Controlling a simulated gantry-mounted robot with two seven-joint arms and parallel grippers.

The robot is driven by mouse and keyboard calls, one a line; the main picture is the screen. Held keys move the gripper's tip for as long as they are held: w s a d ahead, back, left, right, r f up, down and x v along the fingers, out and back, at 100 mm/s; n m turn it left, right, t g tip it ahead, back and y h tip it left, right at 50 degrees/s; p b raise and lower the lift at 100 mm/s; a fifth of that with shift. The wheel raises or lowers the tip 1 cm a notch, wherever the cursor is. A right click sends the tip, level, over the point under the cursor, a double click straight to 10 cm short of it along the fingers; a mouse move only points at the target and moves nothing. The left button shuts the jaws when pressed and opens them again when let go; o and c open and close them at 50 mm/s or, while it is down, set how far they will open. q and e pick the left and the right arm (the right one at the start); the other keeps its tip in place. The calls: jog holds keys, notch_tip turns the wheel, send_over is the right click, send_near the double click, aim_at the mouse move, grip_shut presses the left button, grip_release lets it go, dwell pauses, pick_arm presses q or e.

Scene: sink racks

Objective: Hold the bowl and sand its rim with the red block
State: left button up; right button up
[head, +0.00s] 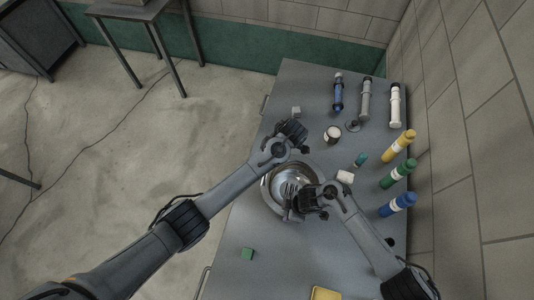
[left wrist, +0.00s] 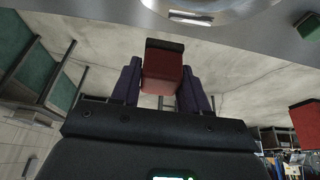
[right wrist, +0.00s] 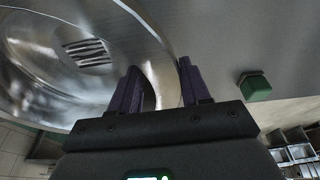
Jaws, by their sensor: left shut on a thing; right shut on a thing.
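The shiny metal bowl (head: 272,186) sits on the grey bench, partly covered by my arms. My right gripper (head: 298,204) is at the bowl's near side. In the right wrist view its fingers stand on either side of the bowl's wall (right wrist: 158,72), shut on it. My left gripper (head: 293,132) is at the far side of the bowl. In the left wrist view it is shut on the red block (left wrist: 164,72), which has a dark end. The bowl's rim (left wrist: 215,16) curves just beyond that block; contact cannot be told. The head view hides the block.
A green block (head: 247,254) lies on the bench at the near left. Yellow, green (head: 398,173) and blue bottles line the right edge. A yellow tray (head: 325,293) is at the near edge.

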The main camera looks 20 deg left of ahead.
dwell(0.4)
pick_arm(q)
jog(key=shift+f, duration=4.2)
jog(key=shift+s, duration=0.25)
jog(key=shift+c, duration=0.4)
jog(key=shift+s+d, duration=0.2)
jog(key=shift+s, duration=3.35)
jog(key=shift+w+a, duration=0.2)
jog(key=shift+w, duration=3.8)
notch_tip(320, 180, up, 3)
jog(key=shift+s+r, duration=0.1)
jog(key=shift+s, duration=0.05)
jog(key=shift+r, duration=2.65)
jog(key=shift+a+f, duration=0.1)
jog(key=shift+f, duration=0.2)
